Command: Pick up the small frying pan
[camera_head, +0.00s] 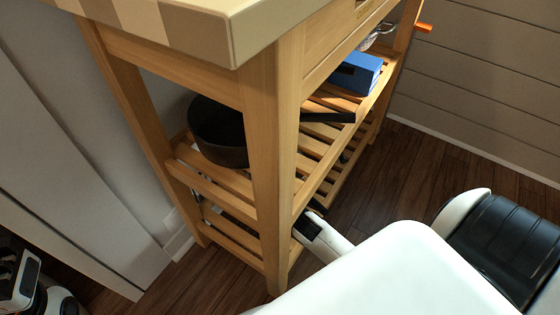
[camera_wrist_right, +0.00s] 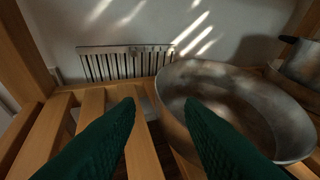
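In the head view a dark, round pan (camera_head: 218,132) sits on the middle slatted shelf of a wooden trolley. Its long black handle (camera_head: 328,117) points right. In the right wrist view a wide metal pan (camera_wrist_right: 262,112) stands on slats, right of centre. I cannot tell which pan is the small frying pan. My right gripper (camera_wrist_right: 160,100) is open and empty, its green fingers over the slats; the right finger overlaps the wide pan's near side in the picture. In the head view its arm reaches toward the trolley's lower shelf. My left gripper's fingers are out of view.
The trolley's front leg (camera_head: 273,170) and shelf rails (camera_head: 210,190) border the space around the pans. A blue box (camera_head: 357,72) lies on the middle shelf. Dark floor (camera_head: 430,170) is open at right.

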